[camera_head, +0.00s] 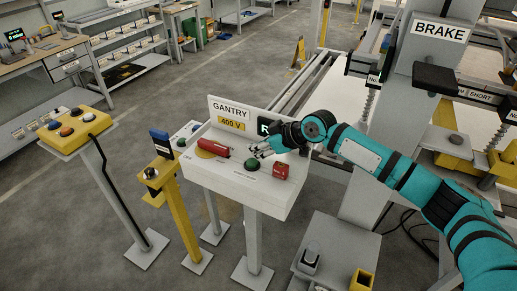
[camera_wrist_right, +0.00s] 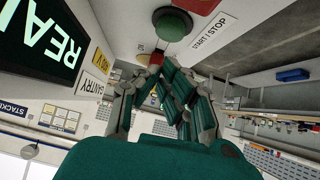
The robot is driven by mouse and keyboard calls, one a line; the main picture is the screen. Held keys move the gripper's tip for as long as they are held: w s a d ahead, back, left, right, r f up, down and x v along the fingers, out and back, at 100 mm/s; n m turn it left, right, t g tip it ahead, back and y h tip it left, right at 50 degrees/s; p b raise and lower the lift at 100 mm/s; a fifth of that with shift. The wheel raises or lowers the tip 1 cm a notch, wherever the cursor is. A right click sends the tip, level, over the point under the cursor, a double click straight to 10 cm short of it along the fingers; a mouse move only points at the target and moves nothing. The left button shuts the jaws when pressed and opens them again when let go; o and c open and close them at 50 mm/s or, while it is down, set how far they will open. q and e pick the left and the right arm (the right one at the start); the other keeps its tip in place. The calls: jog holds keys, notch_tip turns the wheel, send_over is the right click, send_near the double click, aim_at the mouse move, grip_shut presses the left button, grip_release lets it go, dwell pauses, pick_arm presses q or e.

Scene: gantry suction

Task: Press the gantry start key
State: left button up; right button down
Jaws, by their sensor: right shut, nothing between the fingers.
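The white gantry console (camera_head: 232,181) stands on a grey post, with a GANTRY sign (camera_head: 230,111) and a yellow 400 V label at its back. In the right wrist view the green button (camera_wrist_right: 172,25) sits beside a START / STOP label (camera_wrist_right: 213,34). My right gripper (camera_head: 257,151) is shut and empty, just above the console near the green button. Its fingertips (camera_wrist_right: 155,62) appear apart from the button; the exact gap is unclear.
A dark screen (camera_wrist_right: 42,38) stands beside the console sign. A yellow post (camera_head: 161,182) and a yellow button box (camera_head: 75,132) stand to the left. A grey column with a BRAKE sign (camera_head: 439,32) stands to the right. Floor is open at the lower left.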

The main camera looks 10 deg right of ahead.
jog(key=b+v, duration=0.2)
jog(key=v, duration=0.6)
jog(key=shift+s+d+r, duration=0.15)
jog(key=shift+d+r, duration=0.05)
jog(key=shift+s+d+r, duration=0.2)
jog(key=shift+r, duration=0.05)
jog(key=shift+w, duration=0.1)
jog(key=shift+a, duration=0.1)
dwell(0.4)
